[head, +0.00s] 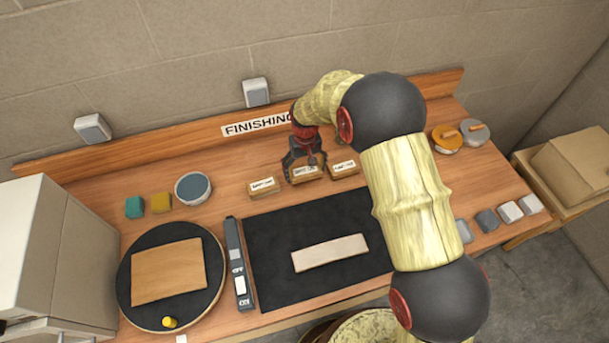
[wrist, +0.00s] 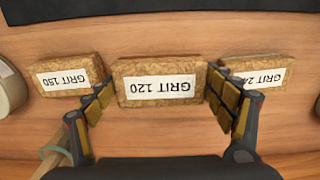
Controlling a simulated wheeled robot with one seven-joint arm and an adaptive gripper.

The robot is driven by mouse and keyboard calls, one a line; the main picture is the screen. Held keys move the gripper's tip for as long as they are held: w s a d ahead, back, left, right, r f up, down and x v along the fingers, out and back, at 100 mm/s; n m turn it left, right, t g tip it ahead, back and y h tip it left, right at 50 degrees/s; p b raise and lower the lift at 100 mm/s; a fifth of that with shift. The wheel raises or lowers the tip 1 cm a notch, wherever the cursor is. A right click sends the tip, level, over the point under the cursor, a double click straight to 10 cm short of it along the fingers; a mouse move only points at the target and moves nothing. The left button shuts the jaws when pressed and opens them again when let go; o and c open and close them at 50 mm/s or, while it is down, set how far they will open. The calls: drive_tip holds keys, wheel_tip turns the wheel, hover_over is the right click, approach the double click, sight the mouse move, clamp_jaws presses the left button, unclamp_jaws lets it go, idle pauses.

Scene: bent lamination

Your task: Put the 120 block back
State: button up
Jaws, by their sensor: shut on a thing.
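The 120 block (wrist: 160,82) is a tan cork-like block with a white label reading GRIT 120, upside down in the wrist view. My gripper (wrist: 160,92) is shut on it, with a finger at each short end. In the head view my gripper (head: 304,164) comes down at the back of the bench onto the middle block (head: 305,175) of a row of three. The GRIT 150 block (wrist: 70,76) is left of it in the wrist view, and the 240 block (wrist: 257,73) is right, partly hidden by a finger. I cannot tell whether the 120 block touches the bench.
A black mat (head: 275,285) with a pale wood strip (head: 330,252) lies in front of the row. A round black turntable (head: 205,305) with a wood sheet (head: 168,272) is at left. A FINISHING sign (head: 257,125) is behind. The neighbouring blocks stand close to my fingers.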

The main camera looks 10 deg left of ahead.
sight(305, 175)
drive_tip(key=shift+w+a+f, duration=0.1)
drive_tip(key=shift+w+f, duration=0.05)
drive_tip(key=shift+f, duration=0.05)
drive_tip(key=shift+w+a+f, duration=0.1)
drive_tip(key=shift+f, duration=1.5)
drive_tip(key=shift+f, duration=0.1)
drive_tip(key=o, duration=1.2)
